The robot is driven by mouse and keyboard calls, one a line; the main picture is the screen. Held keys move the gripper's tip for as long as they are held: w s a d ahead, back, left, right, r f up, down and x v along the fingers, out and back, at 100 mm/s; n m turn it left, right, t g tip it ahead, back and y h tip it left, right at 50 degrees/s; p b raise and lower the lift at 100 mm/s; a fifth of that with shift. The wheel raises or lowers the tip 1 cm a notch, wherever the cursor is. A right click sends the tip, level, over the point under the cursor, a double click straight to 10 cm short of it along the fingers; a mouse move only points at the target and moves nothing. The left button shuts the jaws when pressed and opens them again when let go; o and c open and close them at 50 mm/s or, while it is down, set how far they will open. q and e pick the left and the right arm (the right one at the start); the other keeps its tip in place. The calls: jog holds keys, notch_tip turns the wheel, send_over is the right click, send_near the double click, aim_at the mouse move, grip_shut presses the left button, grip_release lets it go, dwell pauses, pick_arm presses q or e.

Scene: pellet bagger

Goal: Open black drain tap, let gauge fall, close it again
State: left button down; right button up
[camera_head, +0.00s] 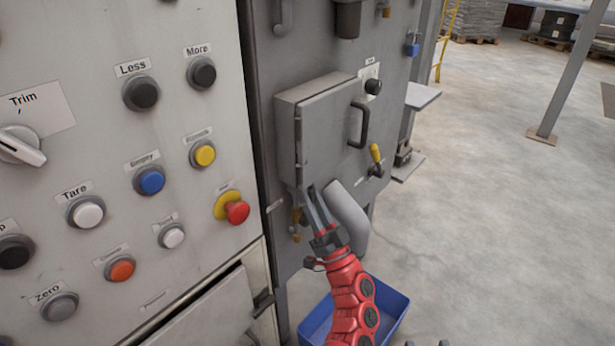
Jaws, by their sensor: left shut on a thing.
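My left gripper (317,195) reaches up from the bottom on its red arm, in front of the lower part of the grey machine. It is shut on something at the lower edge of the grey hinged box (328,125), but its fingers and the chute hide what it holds. A small brass-coloured handle (297,217) shows just left of the fingers. A yellow-handled lever (375,153) and a black knob (373,87) sit right of the box. I cannot pick out the black drain tap or a readable gauge. My right gripper is not recognisable in view.
A panel (110,200) of buttons and knobs fills the left, with a red stop button (237,212) near my left gripper. The grey chute (349,215) is right beside the fingers. A blue bin (390,298) stands below. Open floor lies to the right.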

pick_arm(q)
jog(key=w+d+f+m+g+h+p, duration=0.1)
jog(key=f+m+h+p, duration=0.1)
jog(key=m+h+p, duration=0.5)
jog(key=w+d+f+m+g+h+p, duration=0.1)
jog(key=w+f+m+g+h+p, duration=0.1)
jog(key=m+h+p, duration=0.5)
jog(key=shift+w+d+f+m+p, duration=0.15)
jog(key=shift+f+m+p, duration=0.65)
jog(key=shift+m+p, duration=4.15)
jog(key=n+p, duration=0.4)
jog(key=c, duration=0.7)
grip_release()
